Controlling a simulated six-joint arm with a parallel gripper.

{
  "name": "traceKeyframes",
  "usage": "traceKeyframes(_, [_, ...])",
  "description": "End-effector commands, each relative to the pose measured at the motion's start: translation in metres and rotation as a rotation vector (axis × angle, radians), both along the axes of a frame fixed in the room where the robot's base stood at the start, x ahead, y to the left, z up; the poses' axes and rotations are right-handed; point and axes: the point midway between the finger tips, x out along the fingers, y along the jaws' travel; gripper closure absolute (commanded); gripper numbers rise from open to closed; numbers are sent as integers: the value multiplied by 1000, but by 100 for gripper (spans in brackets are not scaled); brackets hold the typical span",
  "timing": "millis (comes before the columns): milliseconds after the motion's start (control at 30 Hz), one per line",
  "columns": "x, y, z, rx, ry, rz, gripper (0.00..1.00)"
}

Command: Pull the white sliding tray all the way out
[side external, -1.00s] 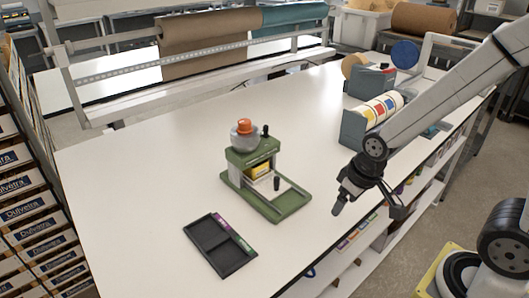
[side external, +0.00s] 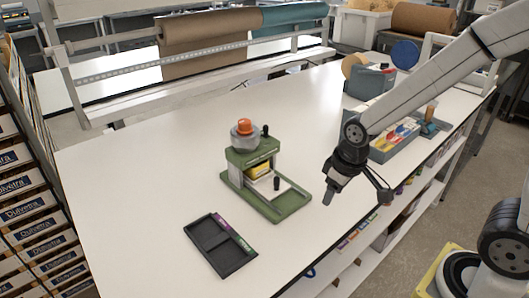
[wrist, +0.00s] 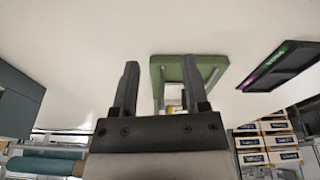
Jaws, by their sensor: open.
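The green press (side external: 236,180) stands upright on the white table, with a grey bowl and an orange knob on top. The white sliding tray (side external: 267,186) sits at its open front on the green base, with a black upright handle (side external: 276,183) near its front edge. A yellow block (side external: 259,170) sits inside, under the press head. My gripper (side external: 357,190) is open and empty, above the table's right edge, to the right of the press and apart from it. In the wrist view my gripper (wrist: 160,65) has the green base (wrist: 168,62) beyond its fingers; the tray is partly hidden there.
A black two-part tray (side external: 220,246) lies in front of the press at lower left. A grey bin (side external: 392,145) with coloured items and a tape holder (side external: 370,82) stand at the back right. The table between press and gripper is clear.

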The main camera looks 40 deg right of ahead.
Motion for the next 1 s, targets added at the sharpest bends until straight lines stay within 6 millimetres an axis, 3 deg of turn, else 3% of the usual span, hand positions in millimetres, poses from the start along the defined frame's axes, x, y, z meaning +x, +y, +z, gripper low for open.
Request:
traceKeyframes(300, [67, 19, 21, -41, 82, 287, 42])
traceKeyframes(600, [118, 41, 39, -63, 155, 555, 42])
traceKeyframes(767, [131, 47, 45, -67, 176, 634, 42])
traceKeyframes(1000, [135, 50, 47, -68, 186, 665, 42])
